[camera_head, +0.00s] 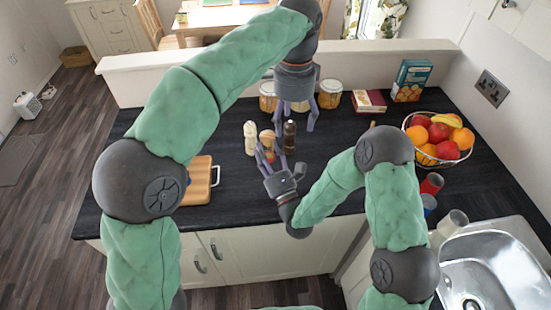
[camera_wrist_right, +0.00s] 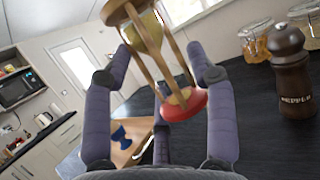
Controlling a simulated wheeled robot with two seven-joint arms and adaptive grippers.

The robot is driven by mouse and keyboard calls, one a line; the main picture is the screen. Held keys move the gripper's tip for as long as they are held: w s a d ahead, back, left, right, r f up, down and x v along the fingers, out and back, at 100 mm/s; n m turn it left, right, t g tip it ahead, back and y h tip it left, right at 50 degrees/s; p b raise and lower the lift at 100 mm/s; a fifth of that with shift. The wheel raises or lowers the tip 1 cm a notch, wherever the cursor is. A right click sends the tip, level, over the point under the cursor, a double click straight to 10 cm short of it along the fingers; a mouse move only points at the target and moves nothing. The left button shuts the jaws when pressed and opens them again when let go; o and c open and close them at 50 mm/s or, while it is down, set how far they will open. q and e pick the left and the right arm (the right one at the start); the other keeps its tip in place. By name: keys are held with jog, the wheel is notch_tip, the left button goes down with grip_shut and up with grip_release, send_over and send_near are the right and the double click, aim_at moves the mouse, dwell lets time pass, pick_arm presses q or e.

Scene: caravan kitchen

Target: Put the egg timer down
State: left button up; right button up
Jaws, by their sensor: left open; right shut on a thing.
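The egg timer (camera_wrist_right: 150,45) is an hourglass with wooden ends and posts and a red base. In the right wrist view it is tilted between the fingers of my right gripper, its top cut off by the frame edge. My right gripper (camera_head: 269,154) is shut on it. In the head view the egg timer (camera_head: 267,137) is small and partly hidden by the fingers; its exact height over the dark worktop (camera_head: 335,180) is hard to tell.
A pale mill (camera_head: 250,138) and a dark pepper mill (camera_head: 289,136) flank the egg timer closely. Jars (camera_head: 330,93) stand behind. A wooden board (camera_head: 199,181) lies left, a fruit basket (camera_head: 463,157) right. The worktop between the right arm and the board is clear.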

pick_arm(q)
jog(key=m, duration=0.5)
send_near(263, 132)
notch_tip(263, 132, down, 10)
jog(key=shift+a+f, duration=0.15)
jog(key=shift+f, duration=0.05)
pick_arm(e)
jog(key=shift+w+a+m+t+h, duration=0.3)
jog(key=shift+w+a+m+h, duration=0.2)
jog(key=shift+w+a+h, duration=0.45)
pick_arm(q)
jog(key=c, duration=1.1)
jog(key=o, duration=1.1)
pick_arm(e)
jog(key=shift+y, duration=0.25)
